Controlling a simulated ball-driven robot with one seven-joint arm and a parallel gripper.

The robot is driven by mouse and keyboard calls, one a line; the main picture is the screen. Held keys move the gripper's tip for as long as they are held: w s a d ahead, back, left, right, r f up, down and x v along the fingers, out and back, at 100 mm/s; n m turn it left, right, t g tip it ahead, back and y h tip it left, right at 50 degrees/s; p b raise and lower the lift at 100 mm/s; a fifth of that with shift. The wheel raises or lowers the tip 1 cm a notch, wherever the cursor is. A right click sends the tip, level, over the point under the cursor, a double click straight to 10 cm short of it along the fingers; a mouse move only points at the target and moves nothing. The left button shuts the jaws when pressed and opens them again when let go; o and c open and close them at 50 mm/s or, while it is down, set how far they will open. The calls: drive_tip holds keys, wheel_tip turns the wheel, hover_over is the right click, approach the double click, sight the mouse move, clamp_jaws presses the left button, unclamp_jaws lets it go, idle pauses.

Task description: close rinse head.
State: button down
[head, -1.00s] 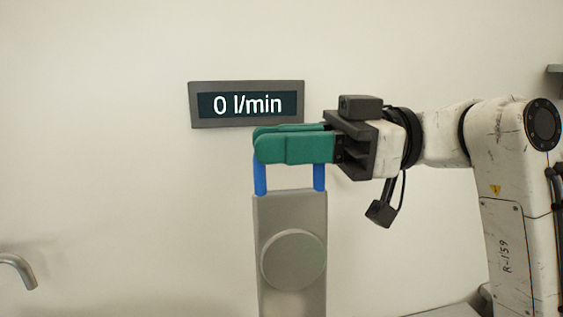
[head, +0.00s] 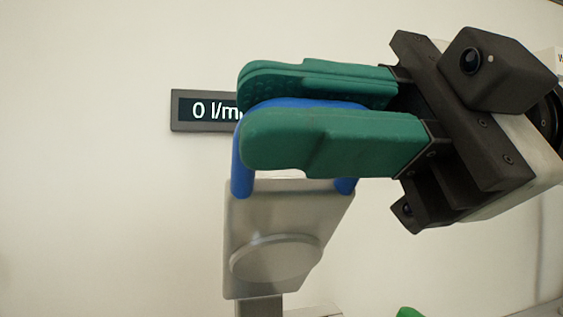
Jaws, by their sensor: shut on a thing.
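The rinse head (head: 290,212) is a grey flat block with a round disc (head: 276,258) on its face and a blue loop handle (head: 242,165) on top. It looks tilted in the head view. My gripper (head: 258,108) comes in from the right with its two green fingers either side of the handle's top bar, shut on it. The near finger hides part of the bar and most of the right leg of the handle. A dark display (head: 205,111) on the wall behind reads "0 l/m", its right end hidden by the handle and fingers.
A grey post (head: 258,307) shows under the block. A small green thing (head: 410,312) peeks in at the bottom edge, too cut off to tell. The pale wall left of the block is clear.

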drive_tip(key=s+d+f+n+b, duration=0.1)
drive_tip(key=s+f+n+b, duration=0.3)
drive_tip(key=f+n+b, duration=0.2)
drive_tip(key=shift+s+d+f+b, duration=0.2)
drive_tip(key=shift+f+b, duration=0.3)
drive_tip(key=shift+b, duration=0.5)
drive_tip(key=c, duration=1.1)
unclamp_jaws()
drive_tip(key=shift+c, duration=0.2)
drive_tip(key=v, duration=1)
drive_tip(key=shift+d, duration=0.35)
drive_tip(key=shift+w, duration=0.1)
